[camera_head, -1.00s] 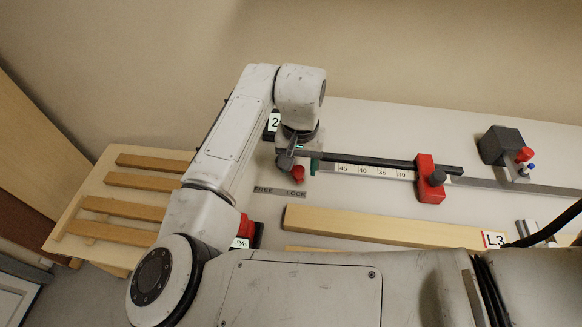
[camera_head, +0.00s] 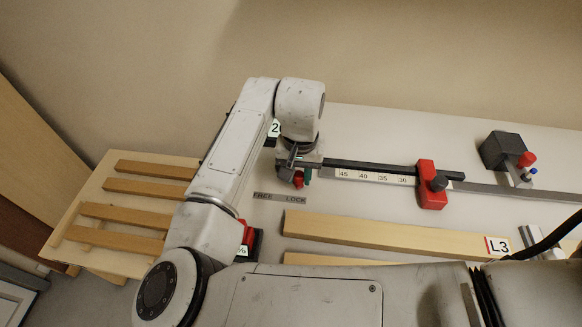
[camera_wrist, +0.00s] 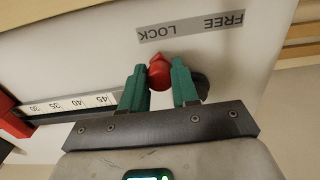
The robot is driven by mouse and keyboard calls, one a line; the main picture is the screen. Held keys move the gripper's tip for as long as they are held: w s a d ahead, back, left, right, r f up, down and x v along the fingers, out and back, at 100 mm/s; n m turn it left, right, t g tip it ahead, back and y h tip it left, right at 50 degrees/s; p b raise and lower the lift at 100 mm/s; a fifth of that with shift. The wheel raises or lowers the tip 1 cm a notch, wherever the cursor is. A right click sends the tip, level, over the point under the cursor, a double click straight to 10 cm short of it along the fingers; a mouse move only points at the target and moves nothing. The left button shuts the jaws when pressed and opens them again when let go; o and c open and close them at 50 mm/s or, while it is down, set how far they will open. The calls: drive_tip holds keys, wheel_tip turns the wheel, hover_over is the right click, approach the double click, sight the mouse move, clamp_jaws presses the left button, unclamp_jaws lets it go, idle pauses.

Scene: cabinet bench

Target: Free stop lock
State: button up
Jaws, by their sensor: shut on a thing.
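My gripper (camera_wrist: 159,78) has two green fingers, one on each side of a red knob (camera_wrist: 160,73) with a pointed tip. The jaws are shut on this knob. In the wrist view, the tip points up toward the LOCK end of the grey FREE LOCK label (camera_wrist: 191,27), which appears upside down. Part of the fingers is hidden there by my wrist. A red stop block (camera_head: 430,185) with a dark knob sits along the rail.
A numbered scale (camera_head: 372,177) runs along the dark rail (camera_head: 370,166). A dark block (camera_head: 503,149) with a red knob stands at the right. A wooden bar (camera_head: 390,230) marked L3 lies in front. A slatted wooden rack (camera_head: 127,205) is at the left.

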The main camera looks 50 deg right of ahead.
drive_tip(key=shift+w+a, duration=0.5)
drive_tip(key=shift+a, duration=0.4)
drive_tip(key=shift+w, duration=0.1)
